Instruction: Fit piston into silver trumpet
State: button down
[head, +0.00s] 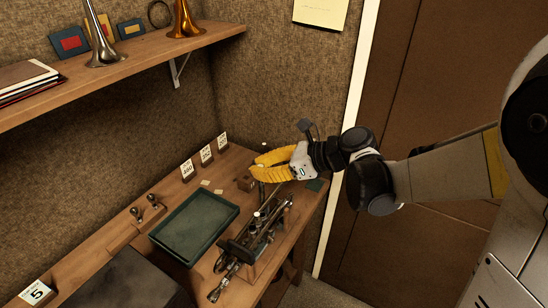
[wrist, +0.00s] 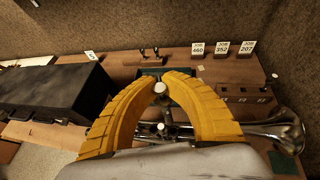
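My gripper (head: 258,168) has yellow curved fingers and is above the right end of the bench. Its fingertips close around a slim upright piece with a pale round cap, which looks like the piston (wrist: 160,87). In the head view, a small tip shows above the fingers and a thin stem below them. The silver trumpet (head: 232,268) lies on the bench by the front edge, below and nearer than the gripper. Its flared bell (wrist: 291,130) shows at the right in the wrist view. The fingers and wrist hide part of the trumpet, and its valve openings are not clear.
A green tray (head: 195,228) lies left of the trumpet. A small wooden block (head: 245,183) is beside the gripper. A wooden holder (head: 149,213), job cards (head: 206,155) and a dark box (wrist: 52,94) are also on the bench. A shelf (head: 130,58) overhangs at upper left.

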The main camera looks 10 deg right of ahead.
aim_at(261, 184)
jog(key=shift+w+a+f, duration=0.1)
jog(key=shift+w, duration=0.05)
notch_tip(261, 184, down, 6)
jog(key=b, duration=0.5)
dwell(0.3)
notch_tip(261, 184, down, 8)
jog(key=b, duration=0.7)
jog(key=shift+r+b, duration=0.2)
jog(key=shift+b, duration=0.15)
dwell(3.8)
jog(key=shift+r, duration=0.15)
notch_tip(261, 184, up, 7)
jog(key=p, duration=0.5)
jog(key=shift+p, duration=0.3)
dwell(0.6)
